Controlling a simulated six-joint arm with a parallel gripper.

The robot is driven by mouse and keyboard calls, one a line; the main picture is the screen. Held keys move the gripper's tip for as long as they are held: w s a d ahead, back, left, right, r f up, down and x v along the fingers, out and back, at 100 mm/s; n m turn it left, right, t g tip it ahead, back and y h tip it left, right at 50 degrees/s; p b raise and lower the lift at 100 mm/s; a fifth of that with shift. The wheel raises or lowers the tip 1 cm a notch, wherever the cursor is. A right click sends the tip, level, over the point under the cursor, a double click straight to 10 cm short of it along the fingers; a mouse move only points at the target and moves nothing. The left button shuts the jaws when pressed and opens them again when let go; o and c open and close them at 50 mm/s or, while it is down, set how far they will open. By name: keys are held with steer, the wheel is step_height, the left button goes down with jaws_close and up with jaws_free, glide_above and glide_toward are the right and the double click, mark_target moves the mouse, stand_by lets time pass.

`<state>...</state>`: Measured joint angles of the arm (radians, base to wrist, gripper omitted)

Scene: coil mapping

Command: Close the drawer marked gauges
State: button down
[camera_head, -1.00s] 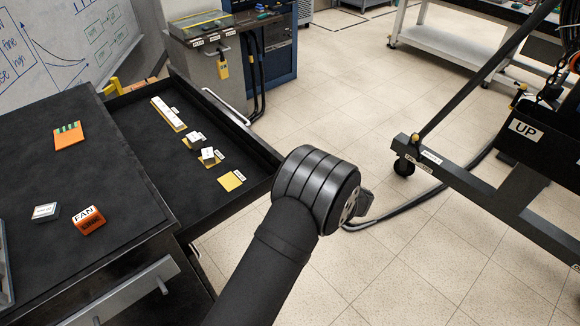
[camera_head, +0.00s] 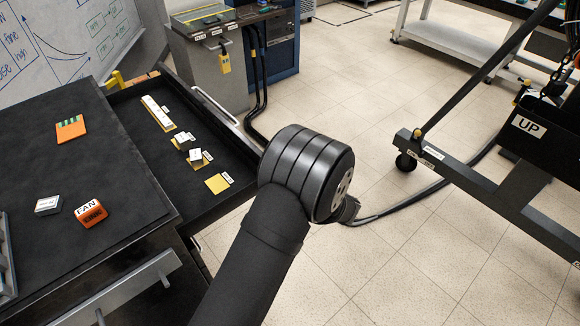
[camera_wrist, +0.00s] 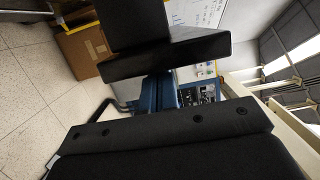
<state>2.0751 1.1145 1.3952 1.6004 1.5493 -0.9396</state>
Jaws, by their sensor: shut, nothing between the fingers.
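An open black drawer (camera_head: 160,155) sticks out to the right from the dark cabinet (camera_head: 110,170). A grey bar handle (camera_head: 217,108) runs along its front. I cannot read a gauges marking. Inside lie a long white block (camera_head: 158,113), two small white-topped blocks (camera_head: 196,155) and a bare yellow pad (camera_head: 217,183), with small labels. My gripper (camera_head: 349,209) is mostly hidden behind my round dark wrist joint, just right of the drawer's near front corner. It is shut and empty. Whether it touches the drawer front is hidden.
On the cabinet top are an orange FAN block (camera_head: 90,212), a white-topped block (camera_head: 48,205) and an orange card (camera_head: 70,129). A second grey handle (camera_head: 120,290) is on the near side. Open floor (camera_head: 350,110) lies between.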

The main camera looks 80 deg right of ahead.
mark_target(192, 226)
steer(key=w+a, duration=1.9)
steer(key=shift+w+a, duration=0.4)
steer(key=shift+s+d, duration=0.3)
steer(key=s+d, duration=0.1)
steer(key=s, duration=0.1)
steer(key=s+d, duration=0.1)
steer(key=shift+s+d, duration=0.1)
steer(key=shift+s, duration=0.25)
steer(key=v, duration=0.9)
steer(key=shift+w, duration=0.1)
